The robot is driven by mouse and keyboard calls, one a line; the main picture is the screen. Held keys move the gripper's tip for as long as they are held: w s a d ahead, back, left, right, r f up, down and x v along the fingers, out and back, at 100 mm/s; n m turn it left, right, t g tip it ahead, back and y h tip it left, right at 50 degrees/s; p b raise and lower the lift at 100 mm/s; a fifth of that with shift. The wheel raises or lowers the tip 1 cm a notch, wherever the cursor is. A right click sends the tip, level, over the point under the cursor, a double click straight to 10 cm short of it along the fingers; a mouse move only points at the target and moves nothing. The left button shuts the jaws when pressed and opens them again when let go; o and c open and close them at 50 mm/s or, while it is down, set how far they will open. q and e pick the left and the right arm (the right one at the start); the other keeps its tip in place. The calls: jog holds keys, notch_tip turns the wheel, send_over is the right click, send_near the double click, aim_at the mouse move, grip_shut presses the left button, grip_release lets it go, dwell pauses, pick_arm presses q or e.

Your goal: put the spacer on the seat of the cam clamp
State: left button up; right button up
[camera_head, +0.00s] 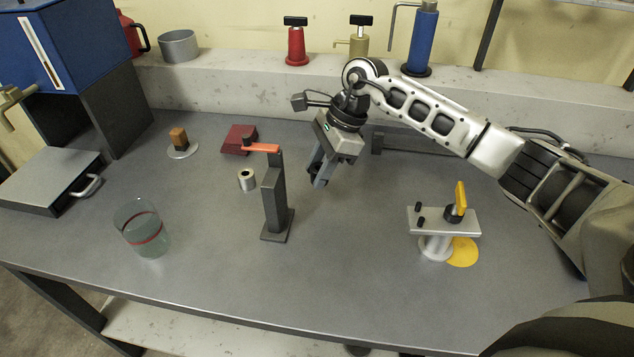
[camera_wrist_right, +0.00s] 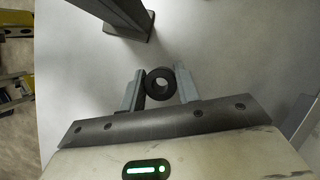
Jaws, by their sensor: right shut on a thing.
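My right gripper (camera_head: 318,176) is shut on the spacer, a small black ring (camera_wrist_right: 150,84). The gripper points down over the middle of the bench, right of the post with the orange arm. What looks like the cam clamp (camera_head: 443,218) stands at the right: a grey plate on a round pedestal, with an upright yellow lever and dark pegs. My left gripper is not in view.
A dark post with an orange arm (camera_head: 274,195) stands close left of my right gripper. A metal sleeve (camera_head: 247,180), a dark red block (camera_head: 239,139) and a glass (camera_head: 143,229) are farther left. A yellow disc (camera_head: 463,252) lies by the pedestal. Bench between post and clamp is clear.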

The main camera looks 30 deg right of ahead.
aim_at(318, 198)
jog(key=shift+f, duration=2.55)
jog(key=o, duration=1.1)
jog(key=shift+c, duration=0.2)
jog(key=shift+r+p, duration=0.3)
jog(key=shift+p, duration=0.1)
jog(key=shift+d+r, duration=0.2)
jog(key=shift+r, duration=0.1)
jog(key=b+v, duration=0.1)
jog(key=v, duration=1)
